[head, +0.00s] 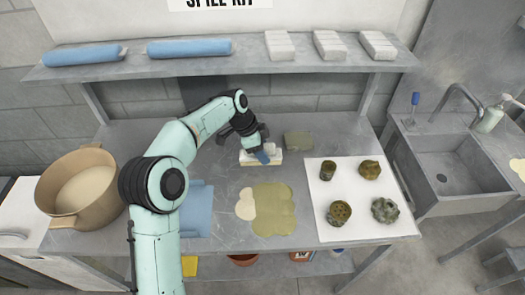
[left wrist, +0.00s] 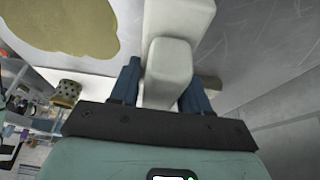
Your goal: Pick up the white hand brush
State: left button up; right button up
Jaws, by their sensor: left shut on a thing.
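The white hand brush (head: 276,159) is on or just above the grey worktop, near the back middle; I cannot tell if it touches the top. My left gripper (head: 263,155) reaches down over it and hides part of it. In the left wrist view the white brush (left wrist: 169,65) runs between the two blue fingers of my left gripper (left wrist: 160,90), which is shut on it. Its underside is hidden. My right gripper is not in view.
A greenish spill (head: 272,212) with a pale patch lies in front. A white mat (head: 360,222) with several grimy parts is at right, a grey-green block (head: 298,141) behind. A tan basin (head: 62,200) and blue cloth (head: 199,212) are left. A shelf (head: 230,66) overhangs the back.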

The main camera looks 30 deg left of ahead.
pick_arm(q)
jog(key=s+d+b, duration=0.1)
jog(key=s+d, duration=0.1)
jog(key=s, duration=0.2)
jog(key=s+d+b, duration=0.1)
jog(key=s+d, duration=0.2)
jog(key=s, duration=0.1)
jog(key=s+d+b, duration=0.1)
jog(key=s+d, duration=0.1)
jog(key=s, duration=0.2)
jog(key=shift+s+d+b, duration=0.25)
jog(key=shift+s+b, duration=0.05)
jog(key=shift+b, duration=0.1)
jog(key=shift+s+d, duration=0.4)
jog(key=shift+s, duration=0.25)
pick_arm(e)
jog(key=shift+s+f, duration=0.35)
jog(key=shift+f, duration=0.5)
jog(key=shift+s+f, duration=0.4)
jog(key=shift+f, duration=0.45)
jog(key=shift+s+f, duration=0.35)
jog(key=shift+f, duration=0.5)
